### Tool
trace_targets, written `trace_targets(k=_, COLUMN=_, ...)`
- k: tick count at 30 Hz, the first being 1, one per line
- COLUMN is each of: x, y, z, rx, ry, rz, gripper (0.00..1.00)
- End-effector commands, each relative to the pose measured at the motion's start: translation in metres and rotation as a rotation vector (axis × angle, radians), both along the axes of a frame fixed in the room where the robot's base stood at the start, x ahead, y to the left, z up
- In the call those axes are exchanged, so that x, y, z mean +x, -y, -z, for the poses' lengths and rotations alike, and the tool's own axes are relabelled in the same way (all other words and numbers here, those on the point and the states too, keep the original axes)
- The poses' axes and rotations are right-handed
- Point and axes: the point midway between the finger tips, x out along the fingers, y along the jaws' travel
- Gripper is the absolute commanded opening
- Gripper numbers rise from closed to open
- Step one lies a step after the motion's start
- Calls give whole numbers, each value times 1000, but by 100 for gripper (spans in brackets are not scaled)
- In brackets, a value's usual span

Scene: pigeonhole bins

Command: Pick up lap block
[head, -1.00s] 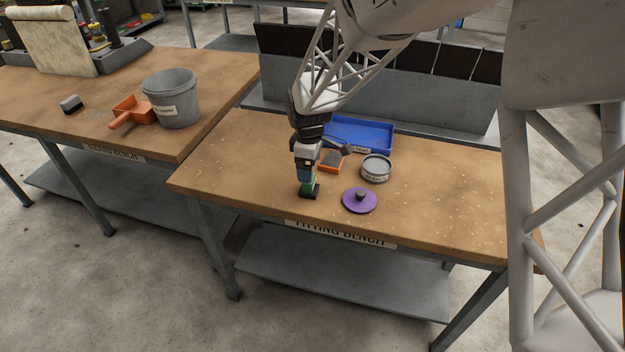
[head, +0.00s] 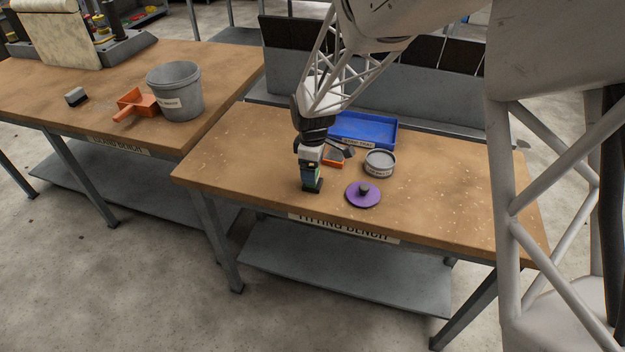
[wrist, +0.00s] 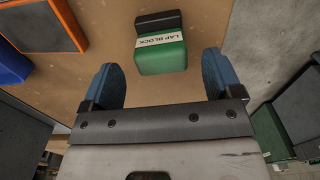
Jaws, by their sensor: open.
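The lap block (wrist: 164,55) is green with a dark base and a white label reading LAP BLOCK. In the wrist view it lies just ahead of my gripper (wrist: 163,82), whose blue fingers are spread apart to its left and right sides. In the head view the block (head: 311,185) stands on the fitting bench near its front edge, directly below my gripper (head: 309,172), which partly covers it.
A purple disc with a dark knob (head: 363,196) lies right of the block. The bench's front left is clear.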

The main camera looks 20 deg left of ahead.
Motion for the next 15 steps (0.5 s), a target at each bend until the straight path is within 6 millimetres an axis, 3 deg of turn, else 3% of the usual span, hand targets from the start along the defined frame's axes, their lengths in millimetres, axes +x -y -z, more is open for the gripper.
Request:
trace_targets(k=8, x=0, y=0, z=8, rx=0, ry=-1, rz=0, gripper=85)
trace_targets(k=15, x=-1, y=1, z=34, rx=-1, ry=-1, rz=0, gripper=85)
